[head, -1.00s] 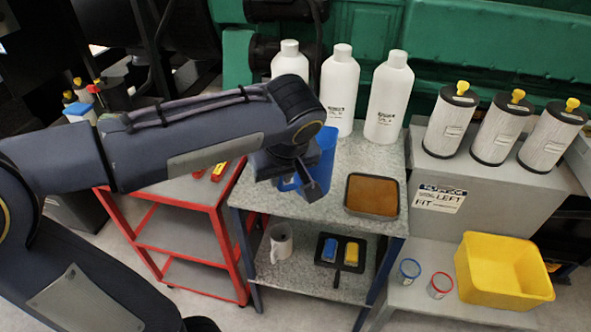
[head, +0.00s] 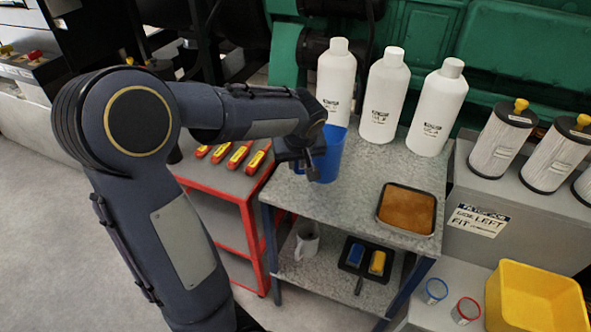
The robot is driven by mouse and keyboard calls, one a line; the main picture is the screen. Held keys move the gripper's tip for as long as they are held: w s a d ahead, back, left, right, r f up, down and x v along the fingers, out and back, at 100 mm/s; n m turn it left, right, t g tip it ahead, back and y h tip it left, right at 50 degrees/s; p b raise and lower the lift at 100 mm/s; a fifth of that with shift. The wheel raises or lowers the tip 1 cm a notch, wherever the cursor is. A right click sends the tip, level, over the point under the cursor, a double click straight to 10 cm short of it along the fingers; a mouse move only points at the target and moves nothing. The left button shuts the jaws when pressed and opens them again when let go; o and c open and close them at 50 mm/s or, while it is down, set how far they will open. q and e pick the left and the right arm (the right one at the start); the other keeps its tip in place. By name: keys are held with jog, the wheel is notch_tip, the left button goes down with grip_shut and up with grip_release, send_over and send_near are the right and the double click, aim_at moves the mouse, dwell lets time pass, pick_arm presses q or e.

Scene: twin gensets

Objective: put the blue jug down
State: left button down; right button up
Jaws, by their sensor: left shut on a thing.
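The blue jug (head: 328,158) is at the left part of the grey speckled table top (head: 360,190), in front of the white bottles. My left gripper (head: 312,172) is shut on the jug at its near left side and hides part of it. The jug looks upright. I cannot tell whether its base touches the table top. My right gripper is not in view.
Three white bottles (head: 384,95) stand behind the jug. A tray with a brown content (head: 407,209) lies to its right. A red cart (head: 225,179) with several red-and-yellow tools stands left. Bare table top lies between jug and tray.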

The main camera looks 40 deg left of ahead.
aim_at(295, 172)
pick_arm(q)
jog(key=x, duration=0.3)
jog(key=shift+s+a+f, duration=0.1)
jog(key=shift+s+f, duration=0.05)
jog(key=shift+f, duration=0.55)
jog(key=shift+f+b, duration=0.1)
jog(key=shift+b, duration=0.2)
jog(key=c, duration=1.4)
grip_release()
jog(key=shift+c, duration=0.2)
